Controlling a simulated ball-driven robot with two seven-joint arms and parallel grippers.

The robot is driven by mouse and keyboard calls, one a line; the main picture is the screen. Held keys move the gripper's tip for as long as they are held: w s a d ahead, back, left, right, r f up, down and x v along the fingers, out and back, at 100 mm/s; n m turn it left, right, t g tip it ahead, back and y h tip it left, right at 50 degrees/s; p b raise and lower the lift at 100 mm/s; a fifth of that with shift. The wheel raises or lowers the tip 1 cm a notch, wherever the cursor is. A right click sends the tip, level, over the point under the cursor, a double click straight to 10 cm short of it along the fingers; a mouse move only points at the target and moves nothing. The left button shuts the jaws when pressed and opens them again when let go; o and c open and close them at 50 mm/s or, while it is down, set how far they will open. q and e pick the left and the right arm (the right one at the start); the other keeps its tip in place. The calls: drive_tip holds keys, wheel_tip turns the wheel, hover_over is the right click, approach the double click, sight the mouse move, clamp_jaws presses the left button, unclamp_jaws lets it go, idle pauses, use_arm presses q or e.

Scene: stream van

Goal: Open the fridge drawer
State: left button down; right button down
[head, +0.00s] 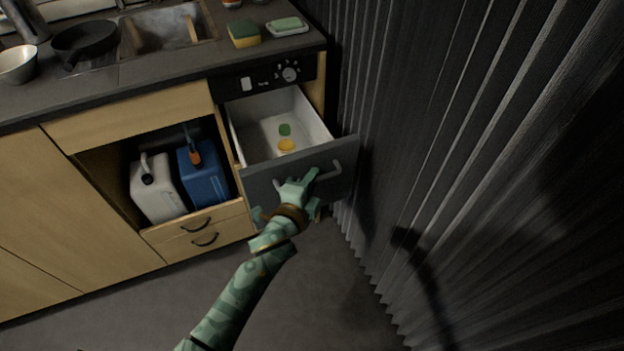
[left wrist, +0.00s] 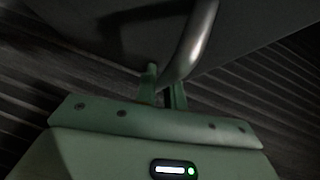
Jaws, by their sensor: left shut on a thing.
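The fridge drawer (head: 262,184) is a dark grey front with a white inside, and it stands pulled well out from the cabinet. Inside it lie a green round thing (head: 285,129) and a yellow-orange round thing (head: 287,145). A curved metal handle (head: 333,172) runs along the drawer front. My left gripper (head: 297,186) is at the handle's left part and shut on it. In the left wrist view the handle (left wrist: 192,42) comes down between the fingers (left wrist: 163,88). My right gripper is not in view.
A dark pleated curtain (head: 450,140) hangs close to the right of the drawer. A white canister (head: 157,190) and a blue canister (head: 203,175) stand in the open shelf to the left. The counter above holds a sponge (head: 244,34) and a pan (head: 85,40). The floor (head: 320,290) in front is clear.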

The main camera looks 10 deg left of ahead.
use_arm(q)
drive_tip(key=c, duration=1.8)
unclamp_jaws()
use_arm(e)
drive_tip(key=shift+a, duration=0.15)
use_arm(q)
drive_tip(key=shift+o, duration=0.2)
